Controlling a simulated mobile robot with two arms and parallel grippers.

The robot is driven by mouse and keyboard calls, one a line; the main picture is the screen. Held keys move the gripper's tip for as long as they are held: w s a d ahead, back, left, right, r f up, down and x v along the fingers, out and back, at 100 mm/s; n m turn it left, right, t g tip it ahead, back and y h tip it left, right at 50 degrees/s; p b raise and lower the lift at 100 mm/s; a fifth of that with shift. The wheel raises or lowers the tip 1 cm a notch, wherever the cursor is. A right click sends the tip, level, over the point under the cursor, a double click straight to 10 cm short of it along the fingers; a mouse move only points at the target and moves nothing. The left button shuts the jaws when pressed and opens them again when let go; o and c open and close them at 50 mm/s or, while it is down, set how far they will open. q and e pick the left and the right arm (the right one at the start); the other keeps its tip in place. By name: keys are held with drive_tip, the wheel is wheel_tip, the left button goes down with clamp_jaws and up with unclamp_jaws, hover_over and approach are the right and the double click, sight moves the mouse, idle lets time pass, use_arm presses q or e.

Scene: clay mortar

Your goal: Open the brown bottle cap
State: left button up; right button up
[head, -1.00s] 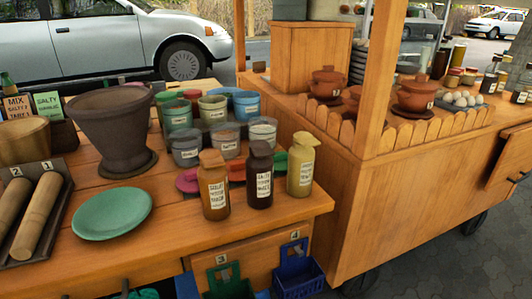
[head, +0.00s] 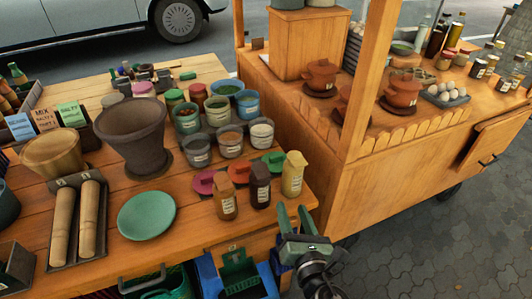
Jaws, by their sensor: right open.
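Three capped bottles stand upright in a row at the table's front right corner. The left one is a brown bottle (head: 225,205) with a brown cap (head: 223,182). The middle one is a very dark brown bottle (head: 260,190) with a dark cap (head: 260,166). The right one is a yellow bottle (head: 292,182). All caps appear to be on. My right gripper (head: 293,212) has green fingers, spread apart and empty. It is in front of the table's right edge, below the yellow bottle in the picture, touching no bottle. My left gripper is not in view.
A green plate (head: 146,215), a large dark mortar (head: 134,135) and a tray (head: 62,250) with two wooden rollers are left of the bottles. Colored lids (head: 204,182) and several jars sit behind the bottles. A wooden cart (head: 420,165) stands at right. Blue crates (head: 205,275) are below the table.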

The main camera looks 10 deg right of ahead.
sight(265, 179)
drive_tip(key=a+r+n+y+p, duration=0.2)
drive_tip(key=a+r+n+y, duration=0.15)
drive_tip(key=n, duration=0.25)
drive_tip(key=shift+t+h, duration=0.25)
drive_tip(key=shift+t, duration=0.15)
drive_tip(key=x, duration=0.5)
drive_tip(key=p+x, duration=0.1)
drive_tip(key=x, duration=0.2)
drive_tip(key=shift+s+a+r, duration=0.1)
drive_tip(key=shift+a+r, duration=0.05)
drive_tip(key=shift+r, duration=0.2)
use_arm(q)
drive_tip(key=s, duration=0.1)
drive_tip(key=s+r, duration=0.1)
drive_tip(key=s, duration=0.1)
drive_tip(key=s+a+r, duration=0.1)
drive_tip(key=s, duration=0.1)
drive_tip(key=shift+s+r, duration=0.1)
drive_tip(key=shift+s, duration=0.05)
use_arm(e)
clamp_jaws()
